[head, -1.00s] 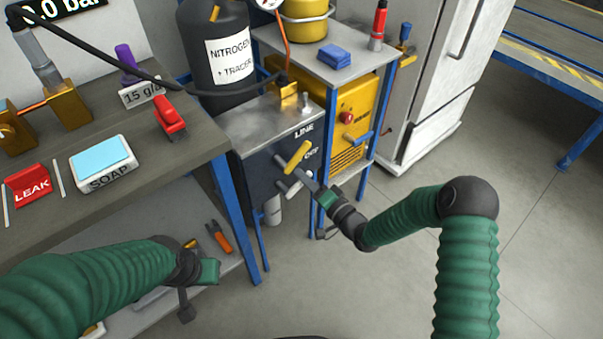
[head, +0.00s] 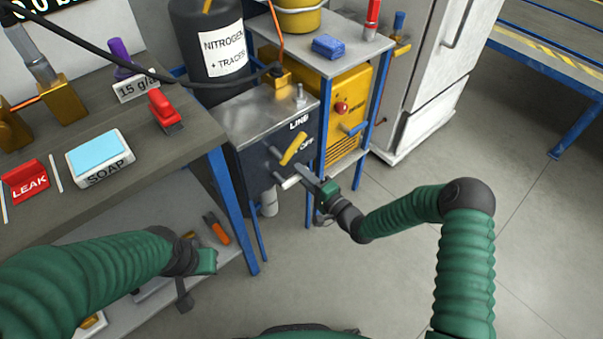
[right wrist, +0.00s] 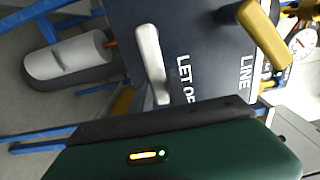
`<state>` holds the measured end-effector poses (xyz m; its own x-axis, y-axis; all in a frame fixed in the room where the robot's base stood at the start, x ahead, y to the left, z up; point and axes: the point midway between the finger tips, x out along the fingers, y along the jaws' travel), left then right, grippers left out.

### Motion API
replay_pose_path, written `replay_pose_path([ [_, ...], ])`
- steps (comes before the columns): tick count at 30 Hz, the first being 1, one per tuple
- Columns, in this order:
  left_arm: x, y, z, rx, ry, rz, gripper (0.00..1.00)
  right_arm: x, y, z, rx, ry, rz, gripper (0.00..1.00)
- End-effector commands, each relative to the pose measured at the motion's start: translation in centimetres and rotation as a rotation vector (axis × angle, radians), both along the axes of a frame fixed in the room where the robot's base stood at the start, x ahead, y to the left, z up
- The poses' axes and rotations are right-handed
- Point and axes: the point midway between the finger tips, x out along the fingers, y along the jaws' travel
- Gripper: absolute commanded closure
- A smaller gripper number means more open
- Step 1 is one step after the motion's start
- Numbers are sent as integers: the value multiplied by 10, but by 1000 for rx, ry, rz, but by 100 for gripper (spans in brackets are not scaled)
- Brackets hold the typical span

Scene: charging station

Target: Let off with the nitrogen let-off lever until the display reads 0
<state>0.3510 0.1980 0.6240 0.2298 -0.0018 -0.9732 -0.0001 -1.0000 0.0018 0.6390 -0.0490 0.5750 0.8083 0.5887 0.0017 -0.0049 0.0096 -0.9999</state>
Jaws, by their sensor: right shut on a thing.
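The nitrogen let-off lever (head: 289,183) is a white handle on the front of a dark box (head: 243,165), below a yellow lever (head: 294,150). In the right wrist view the white lever (right wrist: 150,55) stands beside the lettering "LET OF", its end meeting my gripper's edge. My right gripper (head: 306,179) is shut on the let-off lever; its fingertips are mostly hidden in the wrist view. The display (head: 30,8) at the top left is cut off; the visible part reads ".0 bar". My left gripper (head: 205,262) hangs by the bench's lower shelf, its fingers unclear.
A black nitrogen + tracer bottle (head: 210,45) stands behind the box. A yellow machine (head: 345,95) sits on the blue-framed stand to the right. The workbench (head: 125,185) holds soap, a red leak sign and a red tool. Grey floor (head: 400,260) is clear at the right.

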Motion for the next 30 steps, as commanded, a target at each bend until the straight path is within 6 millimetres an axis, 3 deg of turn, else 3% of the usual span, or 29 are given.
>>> replay_pose_path([
  [7,0,0,-1,0,0,0,100,0,-3,-5,-1,13,-8,100],
  [8,0,0,-1,0,0,0,100,0,-3,-5,-1,13,-8,78],
  [12,0,0,-1,0,0,0,100,0,-3,-4,-1,9,-6,59],
  [23,0,0,2,0,0,0,100,-4,-3,-1,0,6,-3,58],
  [26,0,0,9,0,0,0,100,-15,-12,1,1,7,-3,58],
  [30,0,0,22,0,0,0,100,-44,-34,3,2,10,-6,58],
])
